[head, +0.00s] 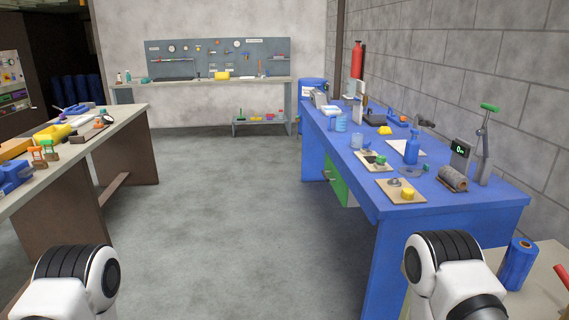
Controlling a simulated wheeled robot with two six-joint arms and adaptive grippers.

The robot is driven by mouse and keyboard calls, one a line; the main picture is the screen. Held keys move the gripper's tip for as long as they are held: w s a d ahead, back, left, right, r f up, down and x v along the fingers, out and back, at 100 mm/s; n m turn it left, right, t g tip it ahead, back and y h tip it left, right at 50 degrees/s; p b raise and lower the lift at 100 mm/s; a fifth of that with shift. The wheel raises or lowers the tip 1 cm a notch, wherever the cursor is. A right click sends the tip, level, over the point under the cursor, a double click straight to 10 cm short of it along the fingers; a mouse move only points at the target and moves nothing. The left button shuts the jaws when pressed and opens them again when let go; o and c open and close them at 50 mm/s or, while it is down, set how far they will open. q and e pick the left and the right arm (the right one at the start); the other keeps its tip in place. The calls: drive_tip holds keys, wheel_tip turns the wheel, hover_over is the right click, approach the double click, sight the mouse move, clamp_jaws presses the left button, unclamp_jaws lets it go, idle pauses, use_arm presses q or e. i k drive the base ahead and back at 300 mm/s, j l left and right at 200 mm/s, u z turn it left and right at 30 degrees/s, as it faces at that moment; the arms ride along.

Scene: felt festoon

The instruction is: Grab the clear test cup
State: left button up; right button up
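On the blue workbench (450,198) at right, a small pale, see-through cup-like thing (356,141) stands near the front edge. A light-blue translucent cup or beaker (341,124) stands just behind it. Both are small in the head view, and I cannot tell for sure which is the clear test cup. Only rounded white and black links of my two arms show at the bottom left and bottom right. Neither gripper is in view.
The blue bench also carries a blue bottle (411,148), boards with small parts (401,191) and a digital gauge (460,155). A cluttered bench (115,124) stands at left, another bench (265,80) at the back. The grey floor (230,220) between them is clear.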

sight(357, 141)
drive_tip(key=i+z, duration=0.15)
drive_tip(key=i, duration=0.3)
drive_tip(key=i+j+z, duration=0.15)
drive_tip(key=i, duration=0.25)
drive_tip(key=i+j+z, duration=0.15)
drive_tip(key=i, duration=0.3)
